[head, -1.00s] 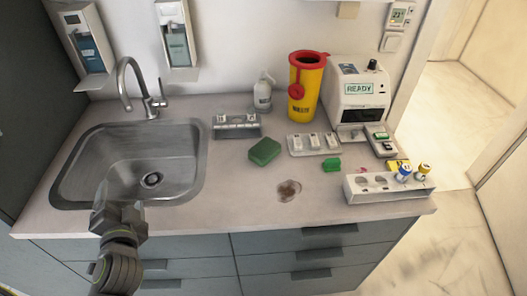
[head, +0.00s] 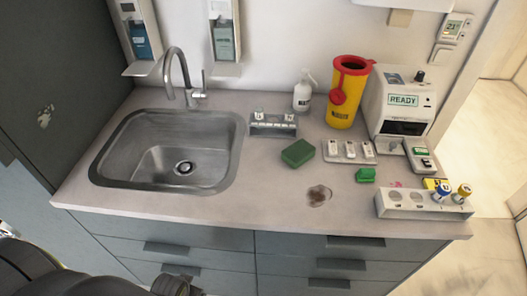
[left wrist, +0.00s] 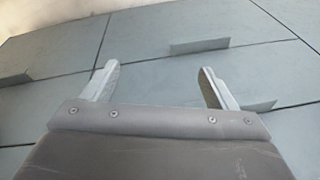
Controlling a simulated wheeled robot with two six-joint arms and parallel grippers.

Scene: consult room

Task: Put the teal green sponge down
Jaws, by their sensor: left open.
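The teal green sponge (head: 298,152) lies flat on the countertop, right of the sink and in front of a small grey rack. Nothing holds it. My left gripper (left wrist: 155,80) is open and empty in the left wrist view, with its two fingers apart in front of the grey drawer fronts. In the head view only dark parts of my arm show at the bottom left, low in front of the cabinet. My right gripper is in neither view.
The sink (head: 170,150) fills the counter's left side. A brown stain (head: 319,196) and a small green block (head: 365,175) lie right of the sponge. A yellow bin (head: 346,95), a READY machine (head: 402,100) and a white tube rack (head: 420,206) stand further right.

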